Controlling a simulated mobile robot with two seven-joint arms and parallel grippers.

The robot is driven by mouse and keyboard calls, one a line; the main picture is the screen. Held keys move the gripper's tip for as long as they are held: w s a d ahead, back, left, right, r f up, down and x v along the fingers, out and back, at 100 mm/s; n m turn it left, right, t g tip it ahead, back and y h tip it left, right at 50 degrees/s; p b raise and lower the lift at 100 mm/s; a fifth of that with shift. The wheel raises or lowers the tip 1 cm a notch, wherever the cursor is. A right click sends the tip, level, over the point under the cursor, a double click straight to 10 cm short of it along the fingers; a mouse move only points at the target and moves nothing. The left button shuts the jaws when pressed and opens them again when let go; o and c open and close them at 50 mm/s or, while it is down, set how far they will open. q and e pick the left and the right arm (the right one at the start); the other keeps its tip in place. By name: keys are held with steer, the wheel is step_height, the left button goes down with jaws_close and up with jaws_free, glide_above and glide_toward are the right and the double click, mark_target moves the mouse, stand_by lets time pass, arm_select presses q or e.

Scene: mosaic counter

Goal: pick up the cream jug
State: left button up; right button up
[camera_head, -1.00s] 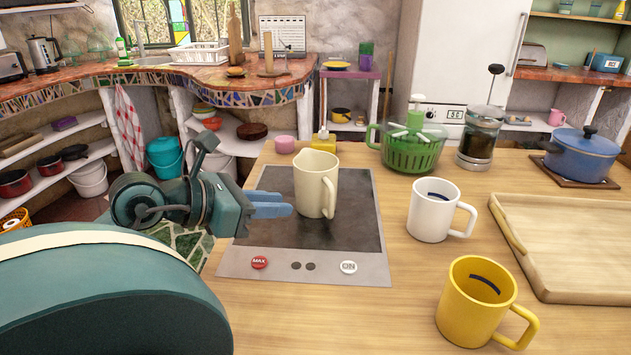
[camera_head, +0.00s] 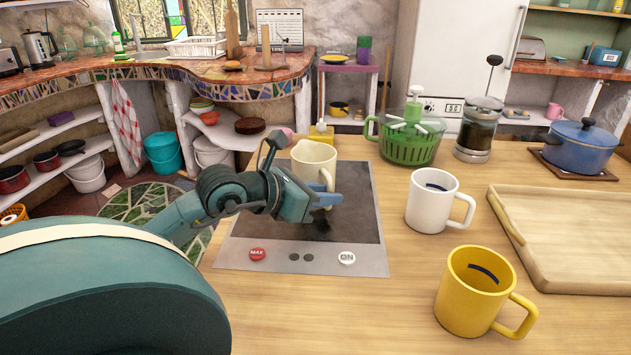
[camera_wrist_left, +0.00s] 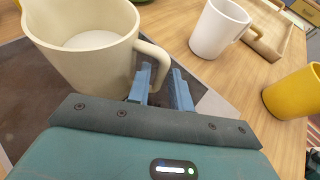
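The cream jug (camera_head: 312,160) stands upright on the dark cooktop, its lower part hidden behind my left gripper in the head view. In the left wrist view the jug (camera_wrist_left: 85,50) is at the upper left, pale inside, with its handle (camera_wrist_left: 155,54) toward the fingers. My left gripper (camera_head: 328,197) is at the handle; in the wrist view its two blue fingers (camera_wrist_left: 162,88) stand apart, one on each side of the handle's lower part. I cannot tell whether they touch it. My right gripper is not in view.
A white mug (camera_head: 432,205) and a yellow mug (camera_head: 470,300) stand right of the cooktop (camera_head: 375,255). A wooden tray (camera_head: 570,275) lies at the right. A green salad spinner (camera_head: 408,145), a French press (camera_head: 480,130) and a blue pot (camera_head: 580,150) stand behind.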

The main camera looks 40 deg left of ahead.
arm_select(q)
steer(key=shift+x, duration=0.8)
jaws_close()
steer(key=shift+r, duration=0.1)
